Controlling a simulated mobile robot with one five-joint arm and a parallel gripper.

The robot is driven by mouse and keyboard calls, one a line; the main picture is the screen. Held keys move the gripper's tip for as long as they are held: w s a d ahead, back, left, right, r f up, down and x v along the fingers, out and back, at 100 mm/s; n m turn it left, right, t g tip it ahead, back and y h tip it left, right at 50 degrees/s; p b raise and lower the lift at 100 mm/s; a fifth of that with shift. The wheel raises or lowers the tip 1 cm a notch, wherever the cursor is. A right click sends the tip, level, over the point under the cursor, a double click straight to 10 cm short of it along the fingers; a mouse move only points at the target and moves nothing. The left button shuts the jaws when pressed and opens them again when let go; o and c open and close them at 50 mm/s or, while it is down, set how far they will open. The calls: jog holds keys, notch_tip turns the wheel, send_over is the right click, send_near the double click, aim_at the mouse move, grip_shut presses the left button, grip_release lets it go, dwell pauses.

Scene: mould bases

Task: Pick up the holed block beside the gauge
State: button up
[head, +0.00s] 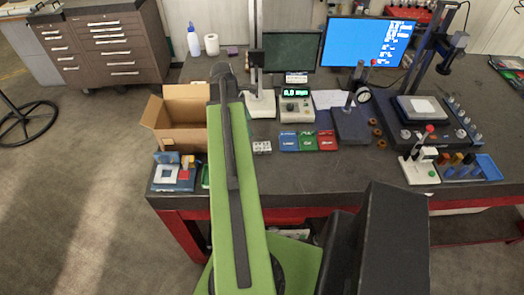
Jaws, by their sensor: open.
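A small pale grey block with dark holes in its top (262,147) lies on the dark bench, just right of my green arm. A boxy gauge unit with a lit green readout (295,105) stands behind it and to the right, apart from it. A round dial gauge (363,94) on a stand is farther right. My green arm reaches up over the bench from the bottom. I cannot make out gripper fingers anywhere, and the arm hides part of the bench.
Blue, green and red trays (309,141) lie right of the block. An open cardboard box (178,120) stands to the left. A stand with a red knob (420,168) and a blue tray (472,169) are at right. Two monitors, one a bright blue screen (350,42), stand behind.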

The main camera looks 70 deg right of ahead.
jog(key=b, duration=0.8)
send_over(261, 146)
jog(key=w+a, duration=0.1)
jog(key=w, duration=0.1)
notch_tip(261, 146, down, 9)
jog(key=shift+w+a, duration=0.1)
jog(key=shift+w, duration=0.05)
jog(key=shift+p, duration=0.35)
jog(key=b+x, duration=0.5)
jog(key=shift+s+d, duration=0.3)
jog(key=shift+s, duration=0.1)
jog(key=shift+r, duration=0.15)
grip_shut()
